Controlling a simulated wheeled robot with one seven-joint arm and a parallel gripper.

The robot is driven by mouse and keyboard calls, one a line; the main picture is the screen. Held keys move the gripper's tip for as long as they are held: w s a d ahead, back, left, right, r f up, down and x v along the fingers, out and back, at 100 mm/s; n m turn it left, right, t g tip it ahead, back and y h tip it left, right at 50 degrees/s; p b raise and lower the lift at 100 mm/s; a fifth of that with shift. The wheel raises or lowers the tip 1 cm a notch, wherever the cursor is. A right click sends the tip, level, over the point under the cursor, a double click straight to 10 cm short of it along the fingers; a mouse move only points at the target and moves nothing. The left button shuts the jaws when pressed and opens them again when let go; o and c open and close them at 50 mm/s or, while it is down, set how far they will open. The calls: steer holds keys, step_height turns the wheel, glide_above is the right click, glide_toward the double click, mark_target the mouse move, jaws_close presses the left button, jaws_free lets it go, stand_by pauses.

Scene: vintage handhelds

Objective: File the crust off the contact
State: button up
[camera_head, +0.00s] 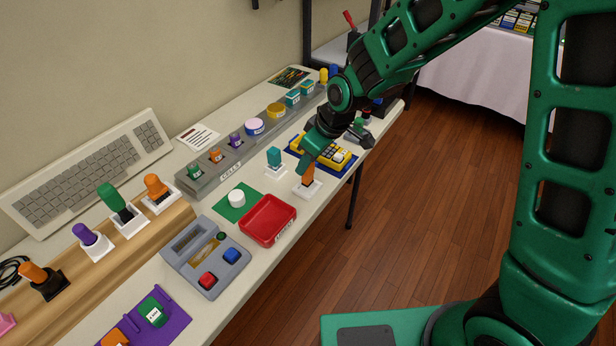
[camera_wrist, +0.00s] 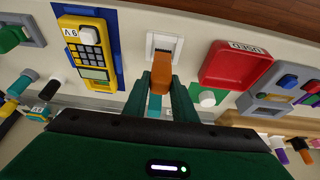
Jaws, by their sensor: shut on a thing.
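My gripper (camera_head: 310,158) is shut on an orange-handled tool (camera_head: 308,173). The tool stands upright in a small white stand (camera_head: 304,190), and its lower end is hidden there. In the wrist view the fingers (camera_wrist: 160,84) close on either side of the orange handle (camera_wrist: 161,66), with the white stand (camera_wrist: 152,43) beyond. A grey handheld (camera_head: 178,248) with a red and a blue button lies to the left, its long bay open with a brownish-yellow part (camera_head: 203,249) inside. I cannot make out the contact or any crust at this size.
Close by stand a teal-handled tool (camera_head: 274,158) in a white stand, a red tray (camera_head: 262,238) and a white cylinder (camera_head: 237,198) on a green mat. A yellow meter (camera_head: 325,150) lies behind my gripper. A grey rack (camera_head: 212,180) runs along the back. Bare tabletop is narrow.

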steer(key=shift+r, duration=1.45)
